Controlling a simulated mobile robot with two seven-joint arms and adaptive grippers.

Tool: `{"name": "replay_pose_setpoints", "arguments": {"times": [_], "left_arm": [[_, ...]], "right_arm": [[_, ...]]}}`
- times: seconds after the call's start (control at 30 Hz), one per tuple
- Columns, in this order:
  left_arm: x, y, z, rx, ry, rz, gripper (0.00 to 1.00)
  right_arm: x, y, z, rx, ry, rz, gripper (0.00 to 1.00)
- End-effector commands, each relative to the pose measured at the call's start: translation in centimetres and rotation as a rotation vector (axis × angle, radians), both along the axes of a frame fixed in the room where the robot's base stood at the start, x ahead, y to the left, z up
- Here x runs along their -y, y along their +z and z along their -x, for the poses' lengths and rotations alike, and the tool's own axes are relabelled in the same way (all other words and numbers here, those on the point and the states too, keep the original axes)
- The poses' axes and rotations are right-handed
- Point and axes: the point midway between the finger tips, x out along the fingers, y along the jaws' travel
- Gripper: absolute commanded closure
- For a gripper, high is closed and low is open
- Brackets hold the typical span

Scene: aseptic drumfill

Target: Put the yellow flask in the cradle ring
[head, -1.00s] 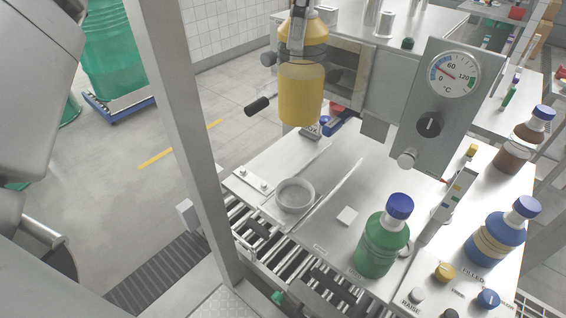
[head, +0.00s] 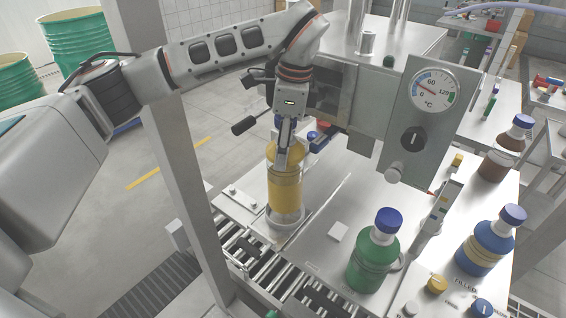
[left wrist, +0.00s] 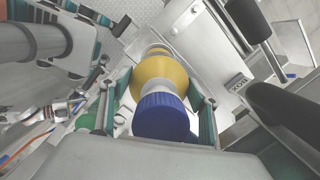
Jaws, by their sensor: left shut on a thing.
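The yellow flask (head: 285,190) is upright, with its lower end inside the outline of the grey cradle ring (head: 290,232) on the steel table. I cannot tell whether its base rests on the bottom of the ring. My left gripper (head: 287,145) is above it and shut on its upper part, near the neck. In the left wrist view the flask's blue cap (left wrist: 162,117) and yellow shoulder (left wrist: 160,73) show between the two fingers of the gripper. The ring is not clearly visible there. My right gripper is not in view.
A green flask (head: 373,258) stands right of the ring. A blue flask (head: 487,245) and a brown flask (head: 497,160) stand farther right. A dial panel (head: 415,115) rises behind. A steel post (head: 185,190) stands at left. A roller conveyor (head: 265,270) runs along the front.

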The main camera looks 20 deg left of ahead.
Motion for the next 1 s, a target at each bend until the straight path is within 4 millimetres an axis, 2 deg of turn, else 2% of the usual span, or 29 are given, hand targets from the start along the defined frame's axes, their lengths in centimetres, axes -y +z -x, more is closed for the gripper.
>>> {"name": "replay_pose_setpoints", "arguments": {"times": [0.1,0.27,0.5,0.93,0.97,1.0], "left_arm": [[0.0,-1.4,0.0,-0.002,-0.001,0.000,0.75],[0.0,-2.3,0.0,-0.001,-0.001,0.000,0.75],[0.0,-5.2,0.1,-0.003,-0.001,0.001,0.75],[0.0,-6.0,0.0,0.001,-0.001,0.000,0.75],[0.0,-6.0,0.0,0.000,-0.001,0.000,0.31],[0.0,-5.9,0.0,0.000,-0.001,0.000,0.22]], "right_arm": [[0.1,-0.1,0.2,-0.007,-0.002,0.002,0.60],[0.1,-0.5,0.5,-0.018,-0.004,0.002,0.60],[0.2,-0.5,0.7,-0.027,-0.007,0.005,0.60],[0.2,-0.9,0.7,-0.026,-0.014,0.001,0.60],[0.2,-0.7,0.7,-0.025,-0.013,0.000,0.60],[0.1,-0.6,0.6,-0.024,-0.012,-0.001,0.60]]}}
